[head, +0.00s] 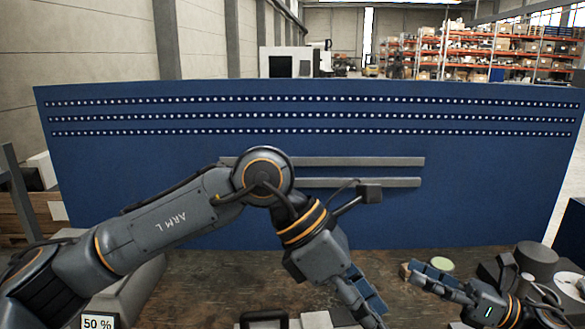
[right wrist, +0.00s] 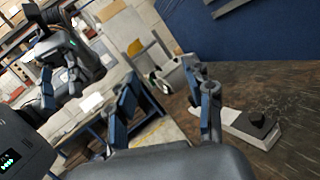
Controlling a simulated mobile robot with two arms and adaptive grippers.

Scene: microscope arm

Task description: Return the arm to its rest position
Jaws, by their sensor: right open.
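My left arm (head: 160,220), marked ARM L, reaches in from the left across the blue panel and bends down at its elbow. My left gripper (head: 368,300) points down to the right over the bench; its tips run toward the bottom edge and its opening is unclear. My right gripper (head: 425,277) is low at the right, over the bench, open and empty. In the right wrist view its two blue-padded fingers (right wrist: 165,115) stand apart with nothing between them. No microscope can be made out clearly.
The brown bench (head: 205,270) lies before a blue panel (head: 130,170) with grey rails (head: 350,162). A grey cylinder (head: 537,258) and a pale green round piece (head: 441,264) stand at right. A black handle (head: 262,316) is at the front. Shelving (head: 500,45) is far behind.

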